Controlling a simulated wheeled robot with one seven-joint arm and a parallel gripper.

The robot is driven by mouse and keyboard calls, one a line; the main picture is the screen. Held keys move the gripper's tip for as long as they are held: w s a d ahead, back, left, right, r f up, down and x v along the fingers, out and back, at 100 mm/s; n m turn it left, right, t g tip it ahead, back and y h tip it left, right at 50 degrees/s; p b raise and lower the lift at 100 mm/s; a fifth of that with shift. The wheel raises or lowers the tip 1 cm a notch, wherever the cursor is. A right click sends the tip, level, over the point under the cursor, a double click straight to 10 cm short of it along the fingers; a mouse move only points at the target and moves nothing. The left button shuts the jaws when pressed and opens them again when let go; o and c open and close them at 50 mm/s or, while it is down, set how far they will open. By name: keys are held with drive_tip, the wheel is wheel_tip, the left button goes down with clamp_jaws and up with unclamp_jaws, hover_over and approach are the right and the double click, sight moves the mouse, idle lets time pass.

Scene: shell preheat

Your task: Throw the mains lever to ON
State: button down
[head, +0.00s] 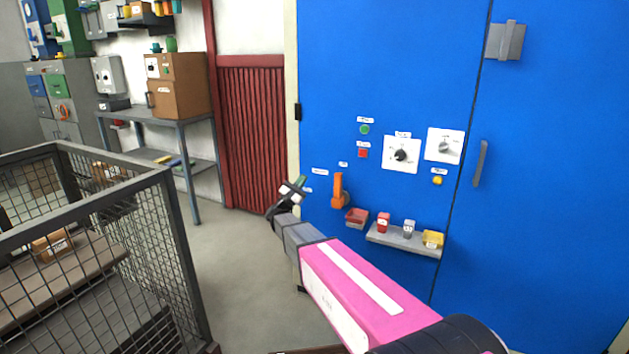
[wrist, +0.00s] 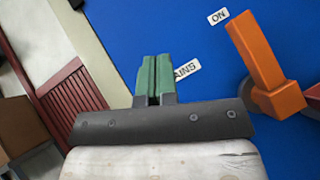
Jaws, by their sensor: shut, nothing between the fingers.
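The mains lever is an orange handle (head: 339,186) on the blue cabinet front, low on its left side. It stands upright from its orange hub, its tip just below a small label. In the wrist view the lever (wrist: 262,52) is at the right, tilted in the picture, its tip close to the ON label (wrist: 218,17). A partly hidden MAINS label (wrist: 187,69) shows beside my fingers. My gripper (head: 299,184) is left of the lever, apart from it. Its green fingers (wrist: 154,60) are together with nothing between them.
A red bin (head: 357,217) and a small shelf (head: 404,240) with containers are right of the lever. Dials (head: 401,155) and buttons sit above. A wire-mesh cage cart (head: 173,240) stands at left. Open floor lies between cart and cabinet.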

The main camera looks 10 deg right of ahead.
drive_tip(key=shift+s+a, duration=0.15)
drive_tip(key=shift+a, duration=0.55)
drive_tip(key=shift+s+a, duration=0.1)
drive_tip(key=shift+a, duration=0.6)
drive_tip(key=s+d+f+m+g+y, duration=0.1)
drive_tip(key=s+f+m+y, duration=0.3)
drive_tip(key=f+m+y, duration=0.7)
drive_tip(key=s+d+f+m+g+y, duration=0.1)
drive_tip(key=s+f+m+y, duration=0.35)
drive_tip(key=m+y, duration=1.25)
drive_tip(key=s+d+f+n+g+h, duration=0.2)
drive_tip(key=s+n+g, duration=0.1)
drive_tip(key=s, duration=0.5)
drive_tip(key=s+d+f+n+g+h, duration=0.2)
drive_tip(key=s+d+f+n+g, duration=0.1)
drive_tip(key=s+g, duration=0.2)
drive_tip(key=s+d+f+n+g+h, duration=0.2)
drive_tip(key=s+d+f+n+g, duration=0.1)
drive_tip(key=s, duration=0.7)
drive_tip(key=shift+s+d+g, duration=0.25)
drive_tip(key=shift+s+g, duration=0.1)
drive_tip(key=shift+g, duration=0.45)
